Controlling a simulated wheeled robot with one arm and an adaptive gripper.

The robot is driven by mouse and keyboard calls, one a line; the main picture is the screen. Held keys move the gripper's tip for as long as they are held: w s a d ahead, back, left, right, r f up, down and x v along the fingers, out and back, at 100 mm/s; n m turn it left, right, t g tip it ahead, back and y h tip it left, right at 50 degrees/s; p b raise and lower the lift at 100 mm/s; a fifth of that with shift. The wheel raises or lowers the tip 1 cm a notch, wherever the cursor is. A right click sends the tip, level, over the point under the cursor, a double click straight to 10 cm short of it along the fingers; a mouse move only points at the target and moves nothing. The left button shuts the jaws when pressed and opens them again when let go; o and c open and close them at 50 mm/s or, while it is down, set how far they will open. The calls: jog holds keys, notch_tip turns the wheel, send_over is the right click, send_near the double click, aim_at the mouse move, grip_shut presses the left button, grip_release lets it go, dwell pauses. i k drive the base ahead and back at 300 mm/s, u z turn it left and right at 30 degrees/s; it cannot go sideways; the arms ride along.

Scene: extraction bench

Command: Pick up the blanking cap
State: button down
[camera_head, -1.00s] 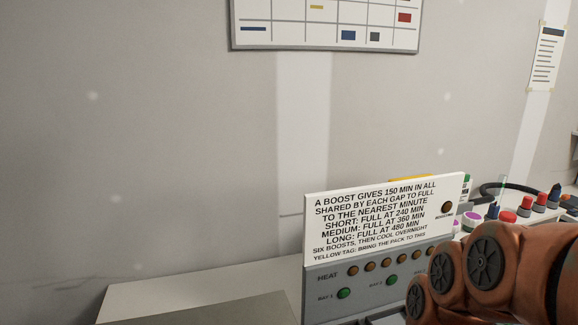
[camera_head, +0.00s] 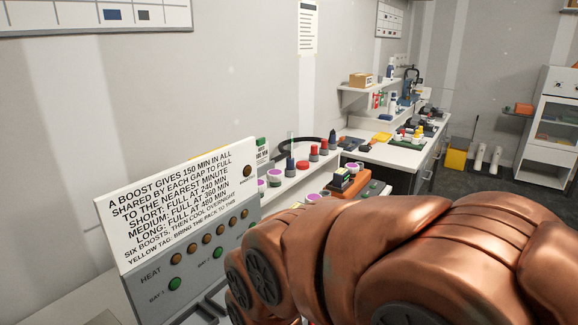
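I cannot pick out the blanking cap for sure. Several small red, dark blue and purple-topped pieces stand on a white ledge behind the panel, including a red-topped piece (camera_head: 313,152) and a purple-topped one (camera_head: 274,176); I cannot tell whether any is the cap. My copper-coloured arm fills the lower right and hides part of the bench. My gripper is not in view, so its state and anything in it do not show.
A grey heat panel (camera_head: 206,241) with a white instruction sign (camera_head: 178,200) stands at lower left. A further bench (camera_head: 378,150) holds many items. A yellow bin (camera_head: 457,158) and a white cabinet (camera_head: 556,115) stand farther right.

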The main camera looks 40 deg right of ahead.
aim_at(302, 165)
jog(key=u, duration=3.15)
jog(key=k, duration=2.15)
jog(key=z, duration=1.95)
